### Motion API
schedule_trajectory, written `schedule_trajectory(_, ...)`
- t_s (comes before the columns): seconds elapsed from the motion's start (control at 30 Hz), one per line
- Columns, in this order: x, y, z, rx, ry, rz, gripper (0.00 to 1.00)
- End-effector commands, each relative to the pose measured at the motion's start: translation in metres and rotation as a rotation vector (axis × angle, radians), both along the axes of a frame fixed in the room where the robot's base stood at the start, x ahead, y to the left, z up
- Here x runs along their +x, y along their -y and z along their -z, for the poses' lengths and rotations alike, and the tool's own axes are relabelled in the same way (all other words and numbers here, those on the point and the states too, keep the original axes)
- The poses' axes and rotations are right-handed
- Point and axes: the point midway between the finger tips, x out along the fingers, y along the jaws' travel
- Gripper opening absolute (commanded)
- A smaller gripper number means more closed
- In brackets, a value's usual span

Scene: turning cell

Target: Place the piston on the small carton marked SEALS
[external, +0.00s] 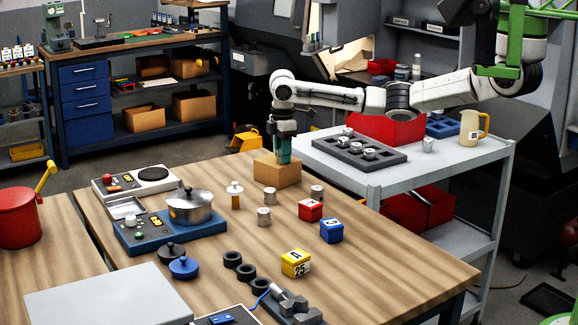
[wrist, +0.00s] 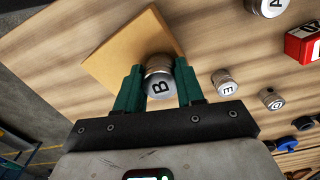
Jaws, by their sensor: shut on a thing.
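My gripper (external: 284,160) reaches down over a small tan carton (external: 277,172) at the back of the wooden table. In the wrist view my green fingers (wrist: 160,90) are shut on a metal piston (wrist: 159,77) with a B on its end face. The carton also shows in the wrist view (wrist: 125,48), directly behind the held piston. I cannot tell whether the piston touches the carton top. The fingers mostly hide the piston in the external view. No SEALS marking is readable on the carton.
Loose pistons stand beside the carton, one marked E (wrist: 225,82) and one marked C (wrist: 271,99). A red block (external: 310,210), a blue block (external: 331,230) and a pot (external: 188,207) are nearby. A grey tray (external: 328,149) with pistons lies on the cart.

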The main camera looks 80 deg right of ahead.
Motion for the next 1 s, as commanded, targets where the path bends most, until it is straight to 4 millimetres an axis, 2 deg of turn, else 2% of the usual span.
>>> schedule_trajectory(0.03,0.0,0.0,0.002,0.001,-0.001,0.0,0.05)
schedule_trajectory(0.07,0.0,0.0,0.001,0.0,0.0,0.0,0.4)
schedule_trajectory(0.3,0.0,0.0,0.001,0.0,0.0,0.0,0.63)
schedule_trajectory(0.53,0.0,0.0,0.001,0.0,0.0,0.0,0.63)
schedule_trajectory(0.67,0.0,-0.001,-0.006,0.001,0.0,-0.001,0.63)
schedule_trajectory(0.77,0.001,0.0,-0.02,0.001,0.002,0.0,0.63)
schedule_trajectory(1.0,0.001,0.0,-0.07,0.0,0.004,0.0,0.63)
